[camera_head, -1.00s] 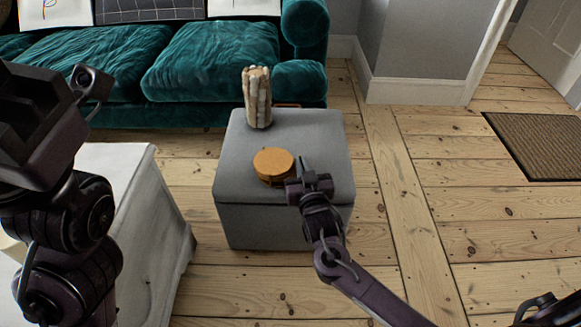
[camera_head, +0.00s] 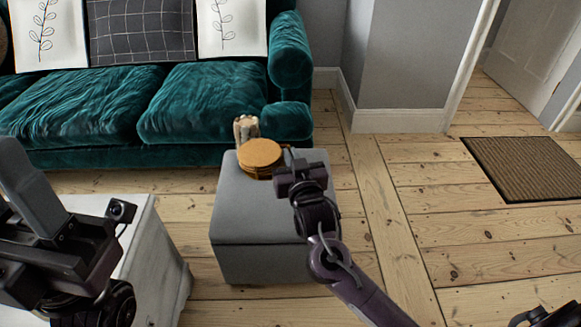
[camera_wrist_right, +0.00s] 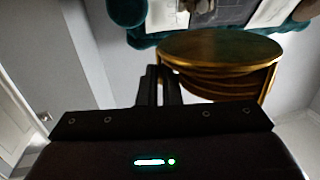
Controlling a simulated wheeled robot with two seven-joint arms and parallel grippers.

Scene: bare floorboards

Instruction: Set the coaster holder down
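The coaster holder (camera_head: 261,155) is a round, wooden, stacked-looking piece above the back part of the grey ottoman (camera_head: 262,221). My right gripper (camera_head: 289,160) is at its right side, and the fingers look shut on its edge. In the right wrist view the coaster holder (camera_wrist_right: 215,50) stands just beyond the close-set fingers (camera_wrist_right: 160,86), with its curved layers showing. It appears raised off the ottoman; its underside is hidden. My left gripper (camera_head: 32,190) is at the left edge, over the white furniture, and its finger opening cannot be made out.
A pale, ribbed upright object (camera_head: 246,127) stands behind the coaster holder, partly hidden by it. A teal sofa (camera_head: 205,100) is behind the ottoman. A white covered piece (camera_head: 160,255) stands at left. The ottoman's front top is clear. A brown doormat (camera_head: 525,167) lies at right.

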